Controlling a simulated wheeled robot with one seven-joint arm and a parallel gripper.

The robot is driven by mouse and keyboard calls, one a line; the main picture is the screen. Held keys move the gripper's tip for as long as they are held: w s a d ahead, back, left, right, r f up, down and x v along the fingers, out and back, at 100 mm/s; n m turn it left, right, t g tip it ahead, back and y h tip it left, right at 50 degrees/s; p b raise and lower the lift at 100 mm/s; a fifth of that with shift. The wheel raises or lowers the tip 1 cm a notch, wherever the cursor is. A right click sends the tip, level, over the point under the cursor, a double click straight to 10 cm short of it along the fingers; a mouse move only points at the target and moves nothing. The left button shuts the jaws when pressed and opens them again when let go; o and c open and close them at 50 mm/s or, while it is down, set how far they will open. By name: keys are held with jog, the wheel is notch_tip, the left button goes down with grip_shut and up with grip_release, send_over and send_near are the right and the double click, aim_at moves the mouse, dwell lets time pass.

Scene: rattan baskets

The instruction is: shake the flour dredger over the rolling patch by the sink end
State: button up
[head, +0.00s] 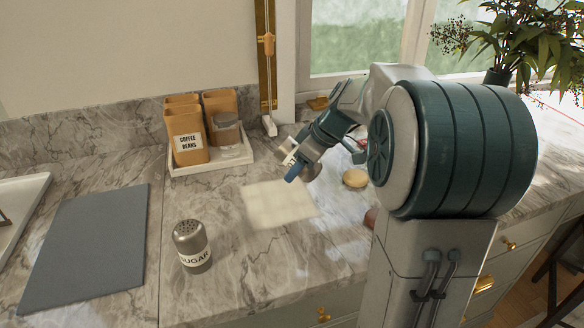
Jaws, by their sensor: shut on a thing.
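My gripper (302,168) is shut on a small metal shaker (288,155) with a pale label, over the back edge of the rolling patch. The shaker is tilted, and its label's words are too small to read. The rolling patch (280,203) is a pale, cream rectangle lying on the marble counter. My gripper and arm hide part of the shaker. A second metal shaker (192,246), labelled SUGAR, stands upright on the counter to the front left of the patch.
A white tray (212,160) with a coffee beans bag (188,145), other brown packets and a jar stands at the back. A grey board (85,248) lies at left, beside a white-rimmed basin or tray (30,205). A round tan thing (355,178) lies right of the patch.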

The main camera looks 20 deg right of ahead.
dwell(0.4)
jog(key=a+b, duration=0.2)
jog(key=a, duration=1.5)
jog(key=shift+w+p, duration=0.9)
jog(key=shift+w, duration=2)
jog(key=d+b, duration=0.2)
jog(key=d, duration=1.5)
jog(key=shift+w+p, duration=1.8)
jog(key=shift+w, duration=1)
jog(key=a+b, duration=0.1)
jog(key=a, duration=1.6)
jog(key=shift+b, duration=0.3)
jog(key=shift+a+r, duration=0.1)
jog(key=shift+r+p, duration=1.75)
jog(key=shift+r, duration=0.7)
